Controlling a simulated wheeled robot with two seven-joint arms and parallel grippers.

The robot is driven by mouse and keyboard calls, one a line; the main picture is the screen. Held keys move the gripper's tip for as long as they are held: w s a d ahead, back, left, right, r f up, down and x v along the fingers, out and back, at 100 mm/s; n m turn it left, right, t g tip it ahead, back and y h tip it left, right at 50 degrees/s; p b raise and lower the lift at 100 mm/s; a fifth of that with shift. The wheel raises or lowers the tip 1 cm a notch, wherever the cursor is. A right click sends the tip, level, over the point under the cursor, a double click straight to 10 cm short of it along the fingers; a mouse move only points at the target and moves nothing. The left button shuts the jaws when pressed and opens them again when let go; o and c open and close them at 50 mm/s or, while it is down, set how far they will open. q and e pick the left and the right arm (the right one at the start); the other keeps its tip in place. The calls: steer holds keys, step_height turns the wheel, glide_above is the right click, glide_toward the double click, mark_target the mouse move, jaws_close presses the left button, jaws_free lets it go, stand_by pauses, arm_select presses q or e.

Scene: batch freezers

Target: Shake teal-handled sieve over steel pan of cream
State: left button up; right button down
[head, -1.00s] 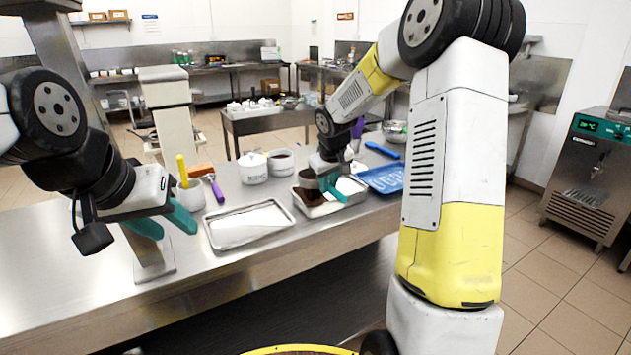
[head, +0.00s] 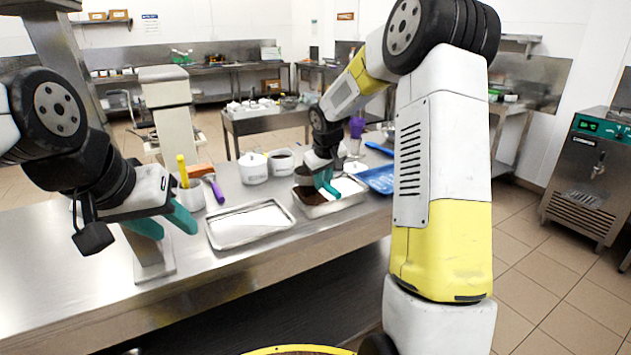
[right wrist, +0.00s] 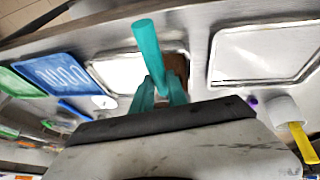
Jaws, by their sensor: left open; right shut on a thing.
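My right gripper (head: 325,182) is shut on the teal handle (right wrist: 147,52) of the sieve, which sticks out past the fingers in the right wrist view. The dark sieve (head: 303,177) is held over the left part of a steel pan (head: 322,214). White cream (head: 347,187) shows on the right of that pan and brown powder (head: 311,197) on the left. The arm and sieve hide some of the pan. My left gripper (head: 164,224) is open and empty, over the front-left of the bench.
Another steel tray (head: 247,245) with a white filling lies to the left. Behind stand a white lidded tub (head: 253,168), a tub of dark stuff (head: 281,161) and a white pot (head: 191,194) with a yellow-handled tool. A blue tray (head: 378,180) lies right of the pan.

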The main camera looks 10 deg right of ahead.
mark_target(329, 186)
steer(key=s, duration=0.1)
steer(key=s+d, duration=0.1)
steer(key=s, duration=0.1)
steer(key=shift+d, duration=0.1)
steer(key=w+d, duration=0.5)
steer(key=w, duration=0.1)
steer(key=shift+d, duration=0.35)
steer(key=s, duration=0.1)
steer(key=s+d, duration=0.1)
steer(key=s, duration=0.1)
steer(key=shift+s+d, duration=0.1)
steer(key=shift+s, duration=0.15)
stand_by(3.1)
